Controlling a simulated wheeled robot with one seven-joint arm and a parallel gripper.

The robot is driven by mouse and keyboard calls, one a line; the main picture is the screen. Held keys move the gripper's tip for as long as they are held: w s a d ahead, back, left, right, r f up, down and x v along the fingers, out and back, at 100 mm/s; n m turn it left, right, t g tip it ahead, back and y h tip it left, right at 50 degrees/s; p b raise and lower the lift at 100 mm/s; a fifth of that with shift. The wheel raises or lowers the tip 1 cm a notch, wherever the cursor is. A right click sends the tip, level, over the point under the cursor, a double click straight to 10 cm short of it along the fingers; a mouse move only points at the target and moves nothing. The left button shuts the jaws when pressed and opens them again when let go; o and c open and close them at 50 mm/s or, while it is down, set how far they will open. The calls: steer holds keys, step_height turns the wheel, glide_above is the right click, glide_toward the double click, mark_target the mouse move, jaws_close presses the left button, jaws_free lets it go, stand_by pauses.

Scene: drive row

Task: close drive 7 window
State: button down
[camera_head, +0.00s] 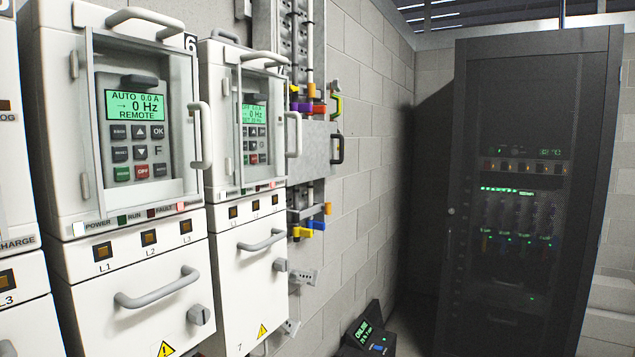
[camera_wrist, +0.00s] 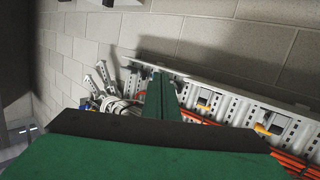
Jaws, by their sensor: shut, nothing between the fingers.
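Drive 7 (camera_head: 238,278) is the white cabinet right of drive 6 in the head view, with a "7" low on its front. Its window (camera_head: 238,135) is a pale frame around a green-lit display and keypad, with a grey bar handle (camera_head: 294,134) on the right side. The frame appears to lie close to the cabinet front, much like the one on drive 6; I cannot tell whether a small gap is left. My gripper (camera_wrist: 161,82) shows only in the wrist view, green, its fingers together and empty. Neither the window nor its handle shows in that view.
Drive 6 (camera_head: 130,260) stands to the left with its own handles jutting out. Coloured cable clips and a grey panel (camera_head: 310,145) are on the block wall at right. A dark rack (camera_head: 520,200) stands farther right. The wrist view shows slotted wall ducting (camera_wrist: 240,108) and cables.

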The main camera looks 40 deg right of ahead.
steer(key=w+d+r+n+t, duration=0.1)
steer(key=w+d+r, duration=0.55)
steer(key=w, duration=0.25)
steer(key=w+d+r, duration=0.5)
steer(key=w+d, duration=0.3)
steer(key=w, duration=0.1)
steer(key=w+d+r+n+t, duration=0.1)
steer(key=w+d+r+n, duration=0.15)
steer(key=d+r, duration=0.55)
steer(key=w+d+r+n+t, duration=0.1)
steer(key=w+d+r+n, duration=0.2)
steer(key=r, duration=0.8)
steer(key=s+d+r+n+y, duration=0.1)
steer(key=d+r, duration=0.2)
steer(key=r, duration=0.3)
steer(key=s+d+r+n+y, duration=0.1)
steer(key=d+r, duration=0.2)
steer(key=r, duration=0.3)
steer(key=n+y, duration=0.3)
steer(key=n, duration=0.9)
glide_toward(299, 136)
steer(key=shift+g, duration=0.3)
steer(key=w, duration=0.4)
steer(key=shift+w+a+r, duration=0.2)
steer(key=shift+w+r, duration=0.1)
steer(key=shift+w, duration=0.2)
